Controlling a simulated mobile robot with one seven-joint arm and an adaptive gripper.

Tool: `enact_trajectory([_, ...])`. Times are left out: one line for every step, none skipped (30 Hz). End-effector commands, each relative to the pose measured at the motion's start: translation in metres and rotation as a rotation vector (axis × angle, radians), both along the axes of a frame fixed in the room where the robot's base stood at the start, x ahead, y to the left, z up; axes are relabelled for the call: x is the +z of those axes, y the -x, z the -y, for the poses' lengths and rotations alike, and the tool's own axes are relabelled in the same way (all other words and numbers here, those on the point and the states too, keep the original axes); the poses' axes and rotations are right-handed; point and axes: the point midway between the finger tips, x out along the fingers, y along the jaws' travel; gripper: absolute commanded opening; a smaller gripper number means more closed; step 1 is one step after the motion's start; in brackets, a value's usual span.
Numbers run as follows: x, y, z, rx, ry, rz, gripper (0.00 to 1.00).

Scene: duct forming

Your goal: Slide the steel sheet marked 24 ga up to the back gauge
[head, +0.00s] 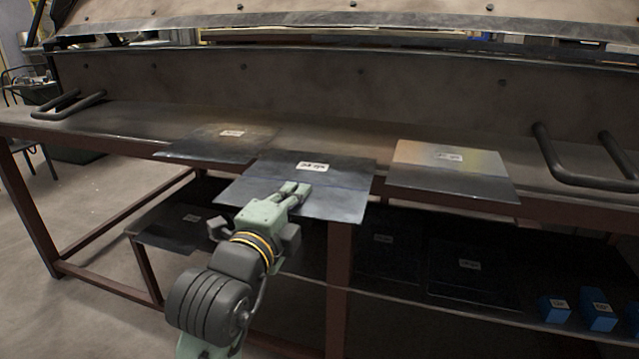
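Three steel sheets lie on the machine's long bed: a dark left sheet (205,147), a dark middle sheet (335,180) and a right sheet (455,180) with a yellowish tint at its back. Each bears a white label, too small to read surely, so I cannot tell which is 24 ga. The middle sheet overhangs the front edge most. My gripper (296,191) is over the middle sheet's front part, fingers pointing toward the back; contact is unclear. The two fingers look close together, but whether they are shut is unclear. No part is clearly identifiable as the back gauge.
A long upright steel face (300,80) runs behind the bed. Bent black handles stand at left (68,104) and right (590,170). The lower shelf holds more labelled dark sheets (470,280) and blue blocks (598,308). Bare bed (320,140) shows behind the middle sheet.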

Motion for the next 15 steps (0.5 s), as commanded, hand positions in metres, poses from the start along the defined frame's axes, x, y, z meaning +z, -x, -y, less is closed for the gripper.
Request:
enact_trajectory([-0.005,0.004,-0.001,0.001,-0.004,0.005,0.0])
enact_trajectory([-0.005,0.006,-0.002,0.001,-0.003,0.006,0.0])
enact_trajectory([-0.005,0.008,-0.003,0.002,-0.004,0.005,0.0])
enact_trajectory([-0.004,0.01,-0.004,0.002,-0.004,0.005,0.0])
enact_trajectory([-0.005,0.011,-0.005,0.002,-0.002,0.006,0.0])
enact_trajectory([-0.004,0.014,-0.005,0.001,-0.003,0.006,0.0])
enact_trajectory([-0.005,0.015,-0.006,0.001,-0.003,0.005,0.0])
enact_trajectory([-0.004,0.017,-0.007,0.002,-0.002,0.006,0.0])
enact_trajectory([-0.004,0.02,-0.008,0.001,-0.002,0.006,0.0])
enact_trajectory([-0.004,0.022,-0.008,0.001,-0.002,0.006,0.0])
enact_trajectory([-0.005,0.024,-0.008,0.001,-0.003,0.005,0.0])
enact_trajectory([-0.004,0.027,-0.009,0.002,-0.003,0.006,0.0])
enact_trajectory([-0.005,0.029,-0.009,0.002,-0.002,0.006,0.0])
enact_trajectory([-0.005,0.031,-0.01,0.002,-0.004,0.005,0.0])
enact_trajectory([-0.004,0.035,-0.011,0.003,-0.004,0.005,0.0])
